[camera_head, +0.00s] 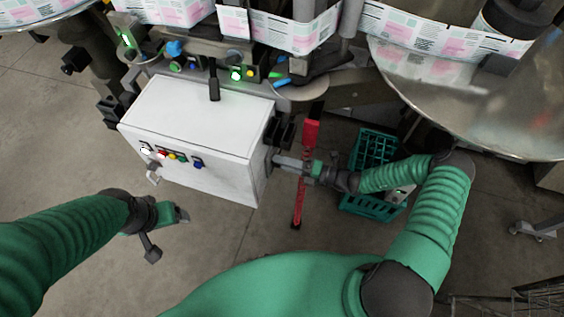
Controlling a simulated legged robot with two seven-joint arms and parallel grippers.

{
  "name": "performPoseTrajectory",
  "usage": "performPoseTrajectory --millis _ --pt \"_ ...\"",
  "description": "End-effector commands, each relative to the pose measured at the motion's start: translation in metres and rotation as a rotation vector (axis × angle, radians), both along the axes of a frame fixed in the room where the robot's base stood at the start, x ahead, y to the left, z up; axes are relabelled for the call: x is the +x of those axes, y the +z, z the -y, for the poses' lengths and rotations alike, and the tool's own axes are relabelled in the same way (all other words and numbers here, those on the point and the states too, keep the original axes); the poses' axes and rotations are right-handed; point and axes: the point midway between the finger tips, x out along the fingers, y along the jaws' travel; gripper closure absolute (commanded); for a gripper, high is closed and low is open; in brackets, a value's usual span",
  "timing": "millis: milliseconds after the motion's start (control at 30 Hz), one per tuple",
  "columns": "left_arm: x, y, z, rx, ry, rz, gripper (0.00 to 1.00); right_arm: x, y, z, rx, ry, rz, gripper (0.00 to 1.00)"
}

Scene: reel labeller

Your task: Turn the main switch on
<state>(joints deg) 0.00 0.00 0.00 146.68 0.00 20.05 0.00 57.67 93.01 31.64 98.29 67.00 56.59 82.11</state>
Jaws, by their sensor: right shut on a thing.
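The white control box (205,125) of the labeller stands left of centre. Its front carries a row of coloured buttons (172,156). My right gripper (277,162) reaches in from the right and is shut at the right side of the box. The main switch appears to be between its fingers, mostly hidden by them, so its position cannot be read. My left gripper (168,232) is open and empty, over the floor in front of the box and apart from it.
A red bar (304,165) stands close to my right gripper. A teal crate (372,150) is on the floor behind my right forearm. Label reels and a large metal disc (490,105) fill the top and right. Floor at the left is clear.

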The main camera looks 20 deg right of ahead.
Motion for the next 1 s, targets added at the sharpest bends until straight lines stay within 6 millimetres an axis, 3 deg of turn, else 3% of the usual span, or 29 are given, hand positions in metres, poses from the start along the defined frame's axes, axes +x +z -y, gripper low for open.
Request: performPoseTrajectory --millis 267,300,467,1000 --pt "0.0 0.0 0.0 0.0 0.0 0.0 0.22 0.004 0.0014 0.0035 0.0 -0.011 0.002 1.0" --pt "0.0 0.0 0.0 0.0 0.0 0.0 0.22 0.004 0.0014 0.0036 0.0 -0.012 0.002 0.6" --pt "0.0 0.0 0.0 0.0 0.0 0.0 0.22 0.0026 0.0008 0.0024 0.0 -0.008 0.001 0.41" --pt "0.0 -0.0013 0.0 0.0 0.0 0.0 0.22 0.0002 -0.0003 0.0006 -0.029 -0.003 0.044 0.41"
